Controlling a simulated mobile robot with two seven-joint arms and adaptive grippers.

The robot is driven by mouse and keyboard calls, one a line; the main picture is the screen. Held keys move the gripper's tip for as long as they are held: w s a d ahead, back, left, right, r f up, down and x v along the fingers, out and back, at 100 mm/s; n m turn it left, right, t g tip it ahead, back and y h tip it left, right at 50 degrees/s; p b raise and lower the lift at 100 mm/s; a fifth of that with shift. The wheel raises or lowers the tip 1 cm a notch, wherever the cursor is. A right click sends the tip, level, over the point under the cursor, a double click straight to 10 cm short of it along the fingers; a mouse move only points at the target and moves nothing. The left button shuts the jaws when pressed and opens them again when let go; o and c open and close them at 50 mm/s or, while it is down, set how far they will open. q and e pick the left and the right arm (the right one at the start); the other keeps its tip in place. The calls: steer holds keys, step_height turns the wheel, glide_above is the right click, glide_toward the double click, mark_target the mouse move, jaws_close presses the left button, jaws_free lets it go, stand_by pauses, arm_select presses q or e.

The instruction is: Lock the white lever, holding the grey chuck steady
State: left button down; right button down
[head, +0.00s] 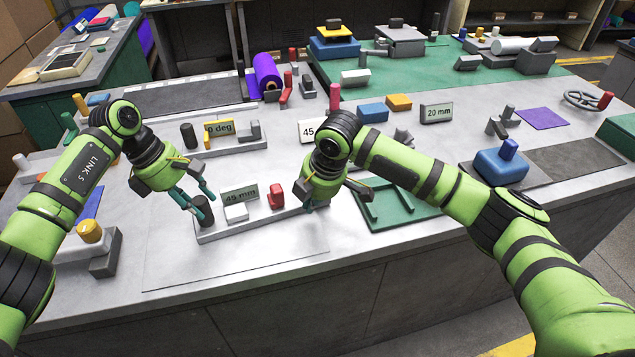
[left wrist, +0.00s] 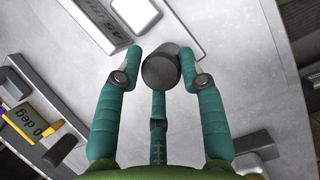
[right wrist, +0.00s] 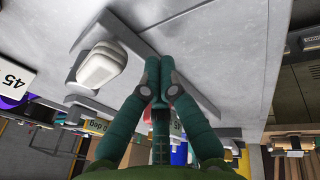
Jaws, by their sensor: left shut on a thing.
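The dark grey cylinder, the grey chuck (head: 204,211), stands at the left end of a pale rail-like base (head: 262,222). My left gripper (head: 194,203) is shut on it, with a finger on each side; the left wrist view shows the chuck (left wrist: 160,68) between the fingertips. A white block (head: 236,213), likely the white lever, sits on the same base by the "45 mm" label (head: 240,193). A white rounded piece (right wrist: 101,65) shows left of my right gripper (right wrist: 157,75) in the right wrist view. That gripper's fingertips are together, empty, near the base's right end.
A red piece (head: 276,195) stands on the base between my grippers. A green tray (head: 390,215) lies to the right. The "0 deg" fixture (head: 220,128) stands behind. The tabletop in front of the base is clear.

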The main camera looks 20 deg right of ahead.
arm_select(q)
steer(key=shift+s+f, duration=0.1)
steer(key=shift+f, duration=0.05)
arm_select(e)
steer(key=shift+w+d, duration=0.9)
steer(key=shift+d, duration=0.3)
steer(key=shift+w+d, duration=0.85)
steer(key=shift+d, duration=0.3)
steer(key=shift+a, duration=0.1)
steer(key=shift+s, duration=0.1)
steer(key=shift+r, duration=0.15)
steer(key=shift+r, duration=1.6)
steer(key=shift+s+a+r, duration=0.1)
steer(key=shift+a+r, duration=0.05)
steer(key=shift+r, duration=0.45)
steer(key=shift+s+a+r, duration=0.15)
steer(key=shift+a+r, duration=0.05)
steer(key=shift+r, duration=0.35)
steer(key=shift+s+a+r, duration=0.1)
steer(key=shift+a+r, duration=0.05)
steer(key=shift+r, duration=0.45)
